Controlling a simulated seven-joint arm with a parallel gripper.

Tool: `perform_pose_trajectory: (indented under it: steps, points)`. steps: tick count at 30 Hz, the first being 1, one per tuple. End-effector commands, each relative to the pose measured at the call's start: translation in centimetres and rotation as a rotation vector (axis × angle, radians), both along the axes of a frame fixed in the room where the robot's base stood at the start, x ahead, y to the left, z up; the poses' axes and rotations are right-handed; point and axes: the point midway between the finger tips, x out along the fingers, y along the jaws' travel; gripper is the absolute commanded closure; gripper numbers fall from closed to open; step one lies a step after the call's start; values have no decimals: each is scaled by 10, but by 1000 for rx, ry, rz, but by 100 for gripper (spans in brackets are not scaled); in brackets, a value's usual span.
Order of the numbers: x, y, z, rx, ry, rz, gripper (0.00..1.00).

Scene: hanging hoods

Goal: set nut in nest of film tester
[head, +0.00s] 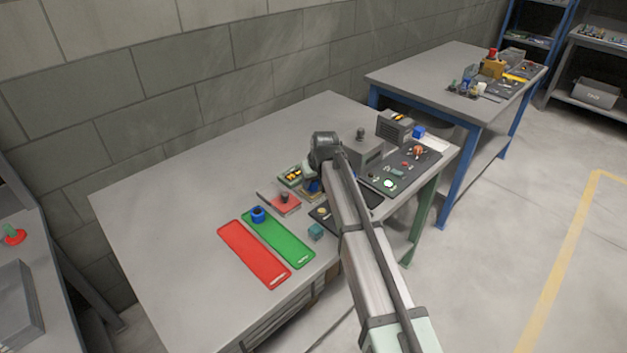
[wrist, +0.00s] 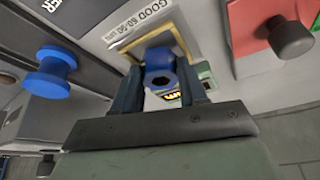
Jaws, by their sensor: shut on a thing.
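In the wrist view my gripper (wrist: 160,88) is shut on a blue nut (wrist: 161,73) with a dark hole, one finger on each side of it. The nut is over the yellow-framed nest (wrist: 192,36) of the film tester (wrist: 116,13), whose label reads "GOOD 60-90 um". Whether the nut touches the nest floor cannot be told. The tester's lit yellow display (wrist: 171,96) shows just past the nut; it also appears in the head view (head: 291,176).
A red block with a dark knob (wrist: 292,38) stands beside the tester. A blue spool (wrist: 50,73) stands on the other side. A red mat (head: 252,254) and a green mat (head: 284,243) with a blue piece (head: 258,214) lie nearby. The bench's left part is clear.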

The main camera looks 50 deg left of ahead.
Motion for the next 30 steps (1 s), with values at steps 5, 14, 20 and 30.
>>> perform_pose_trajectory:
  steps: [5,14,20,30]
  points:
    - [0,0,-2,1,0,0,96]
    - [0,0,-5,1,0,0,96]
    - [0,0,-8,1,0,0,96]
    - [0,0,-9,1,0,0,34]
